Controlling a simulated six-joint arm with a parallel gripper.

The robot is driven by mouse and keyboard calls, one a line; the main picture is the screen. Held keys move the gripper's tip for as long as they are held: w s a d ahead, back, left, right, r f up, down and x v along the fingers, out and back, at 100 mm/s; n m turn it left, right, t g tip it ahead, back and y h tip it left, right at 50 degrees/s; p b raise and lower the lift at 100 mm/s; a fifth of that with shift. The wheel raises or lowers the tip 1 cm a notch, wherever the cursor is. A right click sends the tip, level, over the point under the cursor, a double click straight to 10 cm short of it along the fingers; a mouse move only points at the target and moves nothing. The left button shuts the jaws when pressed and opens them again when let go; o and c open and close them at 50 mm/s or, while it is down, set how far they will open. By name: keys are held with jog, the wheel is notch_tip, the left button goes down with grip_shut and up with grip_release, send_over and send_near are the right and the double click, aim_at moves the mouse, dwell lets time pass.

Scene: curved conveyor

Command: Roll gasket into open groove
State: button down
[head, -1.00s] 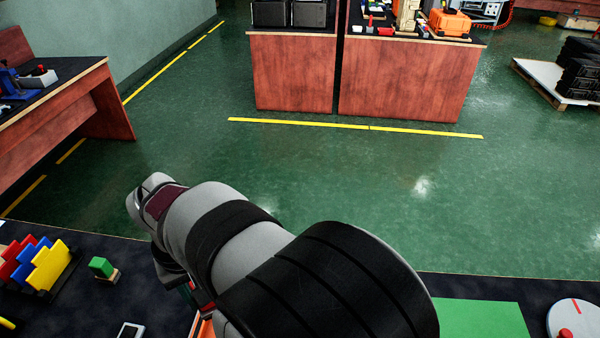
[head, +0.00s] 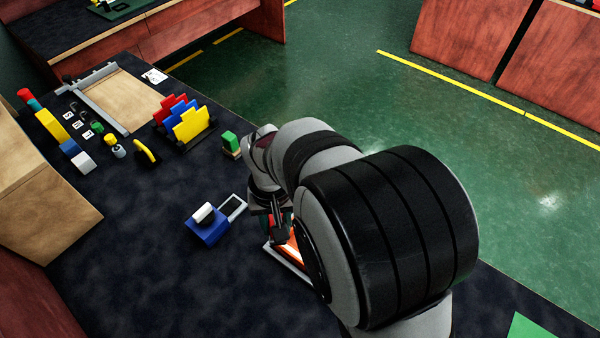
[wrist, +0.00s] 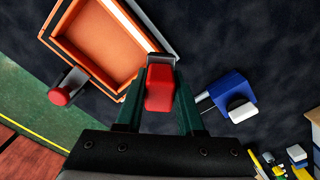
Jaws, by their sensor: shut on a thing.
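My gripper (wrist: 159,88) has dark green fingers shut on a red block-shaped part (wrist: 159,84). A grey bracket-like piece shows at the far end of the red part, close to the corner of a shallow orange tray (wrist: 88,42). I cannot tell whether they touch. I cannot clearly make out the gasket or groove.
A red knob on a grey mount (wrist: 60,96) is at the tray's left side. A blue block with a white cylinder (head: 206,228) stands left of the tray, beside a small grey-framed panel (head: 232,207). Colored racks (head: 186,120) stand farther back. The dark tabletop at front left is clear.

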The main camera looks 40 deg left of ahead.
notch_tip(320, 180, down, 3)
jog(key=shift+d+r, duration=0.15)
jog(key=shift+d, duration=7.1)
jog(key=shift+a, duration=7.1)
jog(key=shift+a+r, duration=0.2)
jog(key=shift+r, duration=3.8)
